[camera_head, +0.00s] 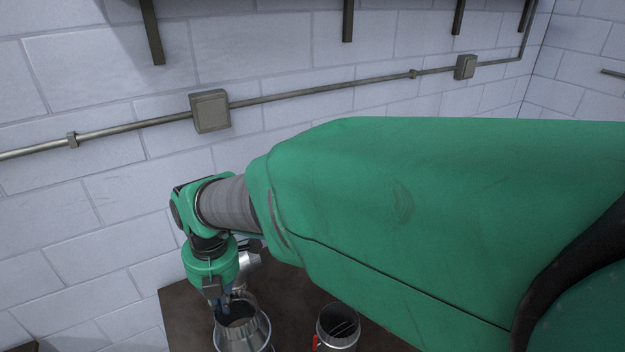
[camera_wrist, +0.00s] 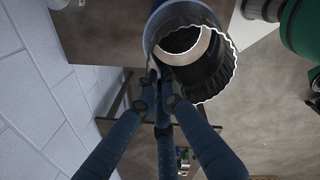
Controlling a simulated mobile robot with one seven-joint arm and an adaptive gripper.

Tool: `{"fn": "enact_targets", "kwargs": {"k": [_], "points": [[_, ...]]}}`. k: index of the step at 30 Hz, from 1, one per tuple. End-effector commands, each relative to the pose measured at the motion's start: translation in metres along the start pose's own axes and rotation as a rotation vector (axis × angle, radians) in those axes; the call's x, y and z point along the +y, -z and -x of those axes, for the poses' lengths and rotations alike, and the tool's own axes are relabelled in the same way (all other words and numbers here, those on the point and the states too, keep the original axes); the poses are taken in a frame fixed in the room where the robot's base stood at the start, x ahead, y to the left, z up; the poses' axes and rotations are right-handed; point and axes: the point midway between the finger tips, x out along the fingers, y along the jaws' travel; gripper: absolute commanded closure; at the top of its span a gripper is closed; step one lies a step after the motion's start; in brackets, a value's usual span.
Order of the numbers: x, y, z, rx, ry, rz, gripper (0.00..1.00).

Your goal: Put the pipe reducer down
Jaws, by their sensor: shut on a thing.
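The pipe reducer (camera_head: 243,335) is a silver metal cone with an open dark mouth, low in the head view. It also shows in the wrist view (camera_wrist: 213,78), where its open end and jagged bright edge are near the top. My gripper (camera_head: 225,304) points down at its upper rim. In the wrist view my gripper (camera_wrist: 160,94) has its dark blue fingers closed together on the rim at the near side. The reducer's bottom is cut off or hidden, so I cannot tell whether it touches the table.
The brown table (camera_head: 284,300) lies below, against a white block wall. A metal cylinder with a red clip (camera_head: 339,326) stands to the right of the reducer. Another silver metal part (camera_head: 248,262) is just behind my gripper. A conduit with boxes (camera_head: 210,111) runs along the wall.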

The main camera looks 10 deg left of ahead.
Motion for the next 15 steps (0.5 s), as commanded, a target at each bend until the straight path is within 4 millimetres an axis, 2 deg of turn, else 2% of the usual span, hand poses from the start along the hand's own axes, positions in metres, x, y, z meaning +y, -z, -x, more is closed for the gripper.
{"fn": "enact_targets", "kwargs": {"k": [8, 15], "points": [[0.002, -0.001, 0.0, 0.0, 0.0, 0.0, 1.0], [0.016, -0.005, -0.007, 0.002, 0.002, 0.002, 1.0]]}}
